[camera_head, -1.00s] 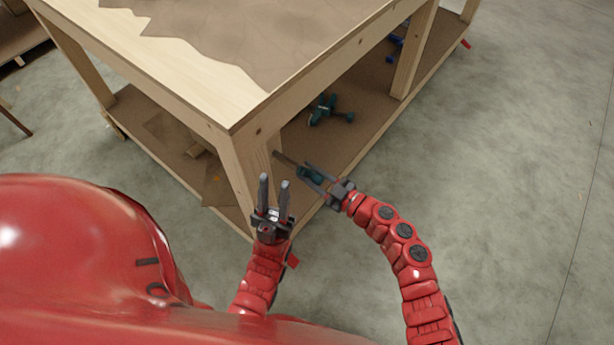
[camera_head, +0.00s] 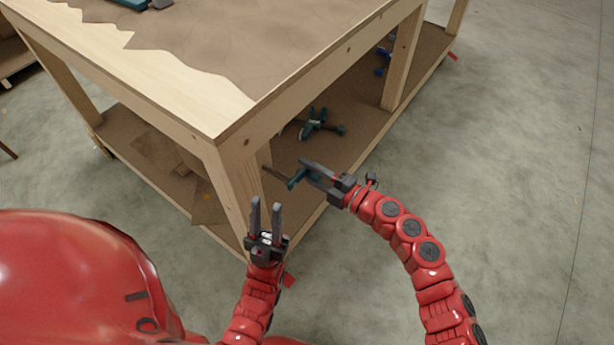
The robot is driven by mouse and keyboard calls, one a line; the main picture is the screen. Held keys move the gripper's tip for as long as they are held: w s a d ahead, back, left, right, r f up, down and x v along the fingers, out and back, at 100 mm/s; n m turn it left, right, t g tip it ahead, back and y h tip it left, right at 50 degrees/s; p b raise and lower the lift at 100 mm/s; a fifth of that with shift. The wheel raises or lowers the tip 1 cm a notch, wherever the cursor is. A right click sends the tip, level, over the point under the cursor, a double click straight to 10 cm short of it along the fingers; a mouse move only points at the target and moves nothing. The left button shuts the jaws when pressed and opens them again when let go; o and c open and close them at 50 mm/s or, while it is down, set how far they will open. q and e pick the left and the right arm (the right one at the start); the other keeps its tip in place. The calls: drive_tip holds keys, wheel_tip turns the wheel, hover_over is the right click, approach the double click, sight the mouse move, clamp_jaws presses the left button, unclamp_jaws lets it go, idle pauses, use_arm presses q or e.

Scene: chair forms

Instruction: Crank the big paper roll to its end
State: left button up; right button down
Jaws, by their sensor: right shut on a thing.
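My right gripper (camera_head: 318,172) is shut on a small teal piece (camera_head: 296,180) at the table's near corner. A thin brownish rod (camera_head: 275,175) runs from the teal piece toward the corner leg; it looks like a crank and its handle. My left gripper (camera_head: 265,205) is open and empty, fingers upward in the picture, in front of the wooden corner leg (camera_head: 236,185). No paper roll can be made out. A brown covering (camera_head: 260,45) with a ragged edge lies on the tabletop.
The wooden table (camera_head: 185,120) has a lower shelf (camera_head: 350,140) holding a teal tool (camera_head: 315,124) and a blue one (camera_head: 383,62). Another teal thing (camera_head: 130,3) lies on the tabletop. Concrete floor (camera_head: 500,170) is clear on the right.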

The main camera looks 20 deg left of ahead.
drive_tip(key=shift+s+r+n+b, duration=0.1)
drive_tip(key=shift+r+n+b, duration=0.4)
drive_tip(key=shift+n, duration=0.5)
drive_tip(key=shift+s+r+n+b, duration=0.1)
drive_tip(key=shift+r+n+b, duration=0.35)
drive_tip(key=shift+n, duration=0.55)
drive_tip(key=c, duration=0.6)
unclamp_jaws()
drive_tip(key=p+v, duration=0.2)
drive_tip(key=v, duration=1.5)
drive_tip(key=shift+d, duration=0.15)
